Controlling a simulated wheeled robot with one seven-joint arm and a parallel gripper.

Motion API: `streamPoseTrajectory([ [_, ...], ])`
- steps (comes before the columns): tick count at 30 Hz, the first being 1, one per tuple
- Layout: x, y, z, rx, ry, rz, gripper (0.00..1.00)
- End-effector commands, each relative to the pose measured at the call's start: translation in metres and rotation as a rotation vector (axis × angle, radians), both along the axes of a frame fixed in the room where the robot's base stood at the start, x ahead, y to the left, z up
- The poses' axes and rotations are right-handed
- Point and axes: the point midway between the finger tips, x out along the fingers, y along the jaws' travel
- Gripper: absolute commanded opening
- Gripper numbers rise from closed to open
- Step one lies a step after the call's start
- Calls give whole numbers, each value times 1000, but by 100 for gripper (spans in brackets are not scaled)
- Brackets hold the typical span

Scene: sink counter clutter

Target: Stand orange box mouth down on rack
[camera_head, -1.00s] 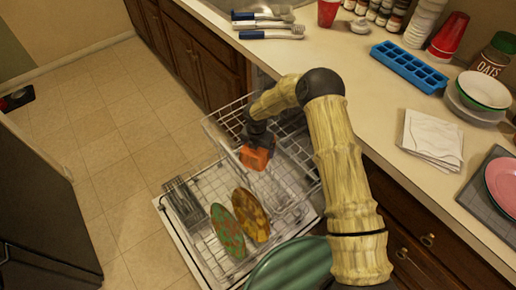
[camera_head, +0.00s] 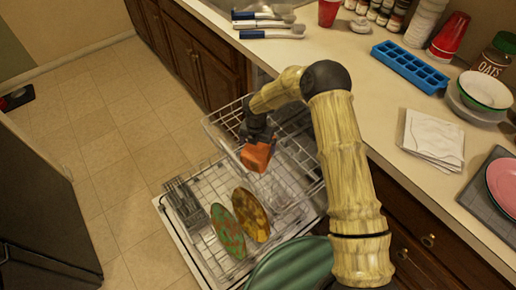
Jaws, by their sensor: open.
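The orange box (camera_head: 256,157) is at the upper rack (camera_head: 224,127) of the open dishwasher, just below my gripper (camera_head: 258,138). My gripper is open, with its dark fingers at the box's upper end. The fingers are small and partly hidden, so I cannot tell whether they touch the box. The box looks a little tilted. Its mouth does not show, and I cannot tell whether its lower end rests on the rack.
The lower rack holds two patterned oval plates (camera_head: 227,230) and a grey cutlery basket (camera_head: 186,204). A green ribbed dish (camera_head: 290,264) is at the front. The counter at right holds a blue ice tray (camera_head: 410,66), napkins (camera_head: 432,138) and bowls (camera_head: 484,92).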

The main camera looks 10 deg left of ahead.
Motion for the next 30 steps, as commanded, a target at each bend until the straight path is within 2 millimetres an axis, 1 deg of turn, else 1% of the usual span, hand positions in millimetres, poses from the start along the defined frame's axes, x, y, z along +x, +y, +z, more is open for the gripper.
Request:
streamPoseTrajectory([
  [1, 0, 1, 12, 2, -2, -1, 100],
  [6, -1, 2, 46, 2, -2, -2, 100],
  [15, -4, 3, 106, 1, -1, -2, 100],
  [18, -5, 4, 122, 1, 1, 0, 100],
  [21, -6, 4, 132, -1, 2, -1, 100],
  [23, -6, 4, 135, 0, 3, -1, 100],
  [30, -6, 5, 137, 0, 3, 0, 100],
])
